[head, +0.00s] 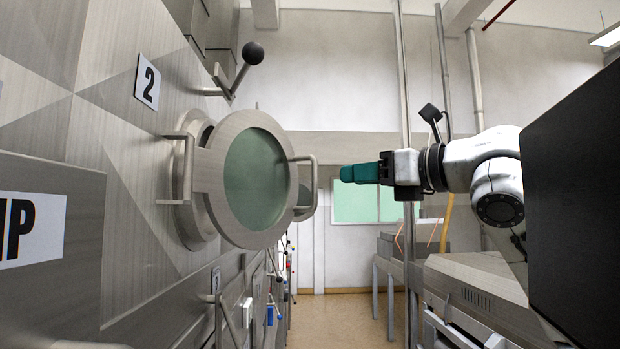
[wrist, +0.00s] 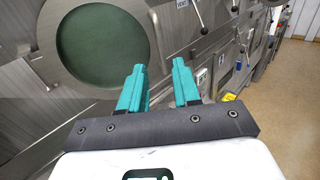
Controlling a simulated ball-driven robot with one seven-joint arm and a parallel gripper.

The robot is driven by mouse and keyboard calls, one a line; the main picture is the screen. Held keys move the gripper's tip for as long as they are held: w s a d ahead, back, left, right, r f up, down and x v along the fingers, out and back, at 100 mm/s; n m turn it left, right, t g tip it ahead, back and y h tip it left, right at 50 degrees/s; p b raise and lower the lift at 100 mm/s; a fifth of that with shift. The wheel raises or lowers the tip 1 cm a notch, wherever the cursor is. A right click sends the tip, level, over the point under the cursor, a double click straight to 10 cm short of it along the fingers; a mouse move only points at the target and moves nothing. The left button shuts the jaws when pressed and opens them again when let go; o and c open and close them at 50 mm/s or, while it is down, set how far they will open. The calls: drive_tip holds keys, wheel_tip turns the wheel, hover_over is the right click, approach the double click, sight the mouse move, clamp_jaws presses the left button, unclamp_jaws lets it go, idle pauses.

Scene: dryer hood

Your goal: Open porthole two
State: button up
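Porthole two's round door (head: 254,178) has a metal rim and green glass. It stands swung out from the wall, apart from its round frame (head: 196,225), below the "2" label (head: 147,82). A bracket-shaped handle (head: 313,188) sits on the door's right edge; a similar bar (head: 187,168) is at the left side. My gripper (head: 345,173) is right of the door handle and apart from it. In the wrist view, its two teal fingers (wrist: 160,72) are parted with nothing between them. The door (wrist: 62,83) fills the upper left there.
A lever with a black ball knob (head: 252,54) sticks out above the door. Grey machinery (head: 480,275) stands at the right. The floor aisle (head: 340,318) between wall and machinery looks clear. The wrist view shows more levers and panels along the wall.

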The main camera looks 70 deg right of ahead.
drive_tip(key=p, duration=0.3)
hover_over(314, 206)
drive_tip(key=s, duration=0.1)
drive_tip(key=shift+w+d, duration=0.35)
drive_tip(key=shift+w, duration=0.2)
drive_tip(key=shift+c, duration=0.2)
clamp_jaws()
